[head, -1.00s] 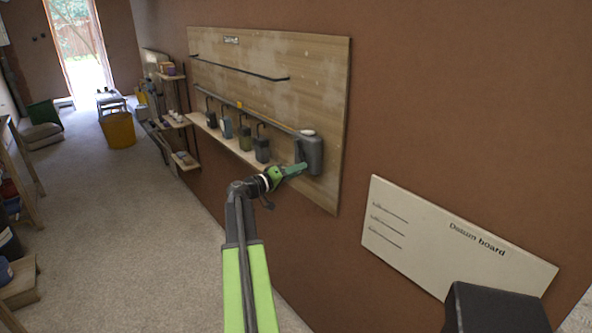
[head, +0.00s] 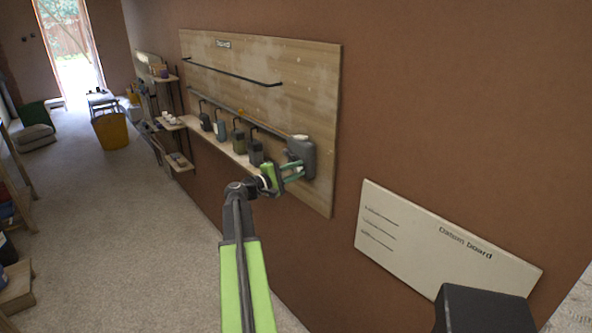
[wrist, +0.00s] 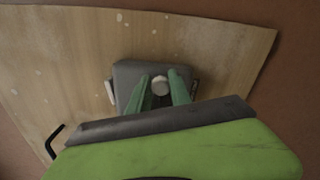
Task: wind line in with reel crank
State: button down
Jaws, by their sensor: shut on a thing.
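The reel is a grey box (head: 304,150) with a pale top, mounted at the lower right of the wooden board (head: 318,100). It also shows in the wrist view (wrist: 128,72). A pale round crank knob (wrist: 160,87) stands out from its face. My gripper (head: 301,171) has its green fingers on both sides of this knob in the wrist view and is shut on it. The crank arm is hidden behind the fingers. A thin line (head: 215,103) runs along the board to the reel, with a small orange-yellow thing (head: 242,112) on it.
Several dark containers hang by hooks left of the reel, including one grey container (head: 256,152), above a narrow wooden ledge (head: 215,143). A dark bar (head: 235,73) crosses the upper board. A cream lettered board (head: 435,240) is lower right.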

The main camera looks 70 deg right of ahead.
jog(key=n, duration=0.1)
jog(key=r+n+p, duration=0.1)
jog(key=n, duration=0.1)
jog(key=r+n, duration=0.1)
jog(key=n, duration=0.1)
jog(key=shift+a+p, duration=0.1)
jog(key=shift+p, duration=0.3)
dwell(0.4)
jog(key=c, duration=1.2)
grip_release()
jog(key=v, duration=1.7)
jog(key=shift+a, duration=0.2)
